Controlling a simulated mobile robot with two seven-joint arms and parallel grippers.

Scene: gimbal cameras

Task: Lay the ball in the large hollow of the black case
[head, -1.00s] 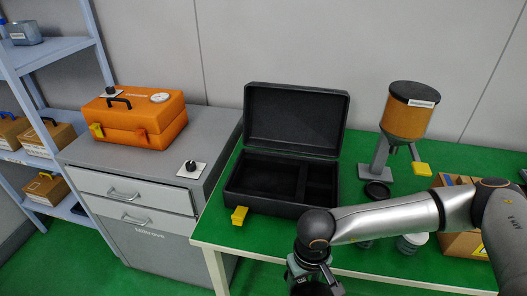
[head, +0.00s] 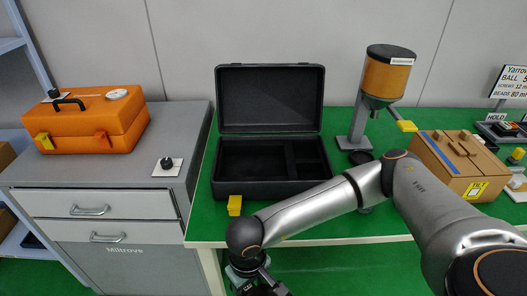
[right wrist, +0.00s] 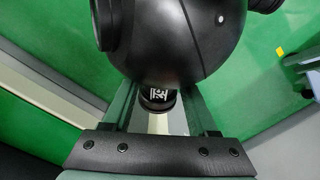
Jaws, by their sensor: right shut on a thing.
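The black case (head: 217,180) stands open on the green table in the head view, lid up at the back. Its large hollow (head: 253,160) is on the left and looks empty; smaller hollows (head: 308,158) are on the right. My right gripper (right wrist: 160,112) is shut on the ball's short dark stem with white marks. The black ball (right wrist: 175,40) fills the top of the right wrist view, with round lens-like parts at its sides. In the head view my right arm reaches down before the table's front edge; the ball is not clearly visible there. My left gripper is out of view.
An orange hopper (head: 386,78) on a stand and a cardboard box (head: 462,172) are to the right. A grey cabinet (head: 110,185) with an orange case (head: 92,125) stands left.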

